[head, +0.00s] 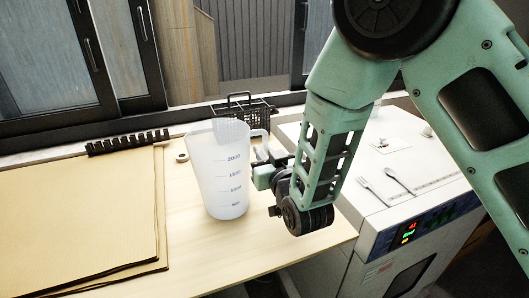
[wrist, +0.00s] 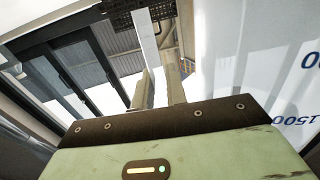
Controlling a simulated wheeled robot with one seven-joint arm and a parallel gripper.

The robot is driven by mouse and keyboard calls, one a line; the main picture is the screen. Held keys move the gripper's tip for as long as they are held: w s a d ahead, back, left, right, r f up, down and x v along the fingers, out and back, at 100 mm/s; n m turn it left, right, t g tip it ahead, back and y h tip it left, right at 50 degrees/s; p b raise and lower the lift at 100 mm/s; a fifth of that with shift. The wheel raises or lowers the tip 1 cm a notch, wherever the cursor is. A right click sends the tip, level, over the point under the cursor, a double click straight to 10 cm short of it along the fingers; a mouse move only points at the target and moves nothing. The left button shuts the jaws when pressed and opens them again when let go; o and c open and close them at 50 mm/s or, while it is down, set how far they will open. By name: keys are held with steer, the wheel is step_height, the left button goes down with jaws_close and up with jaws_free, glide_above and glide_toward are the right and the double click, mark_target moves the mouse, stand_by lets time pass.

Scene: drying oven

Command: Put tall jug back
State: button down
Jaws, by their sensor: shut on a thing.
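The tall jug (head: 210,175) is a translucent white measuring jug with blue volume marks. It is upright over the front part of the wooden table; I cannot tell whether its base touches the top. Its handle (head: 265,138) faces right. My gripper (head: 262,165) is at the jug's right side, shut on the handle. In the wrist view the jug's wall (wrist: 270,60) fills the right side, with its numbers upside down. The two fingers of my gripper (wrist: 159,85) are close together, with the pale handle strip (wrist: 147,38) at their tips.
Brown sheets (head: 80,220) cover the table's left. A black toothed rack (head: 128,142) and a black wire basket (head: 245,105) stand at the back. The white oven (head: 385,225) is at right, with cutlery on top. The wooden table (head: 290,250) is clear in front of the jug.

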steer(key=shift+f, duration=0.1)
steer(key=c, duration=1.4)
jaws_free()
steer(key=shift+r, duration=0.25)
steer(key=p+v, duration=0.5)
steer(key=v, duration=0.7)
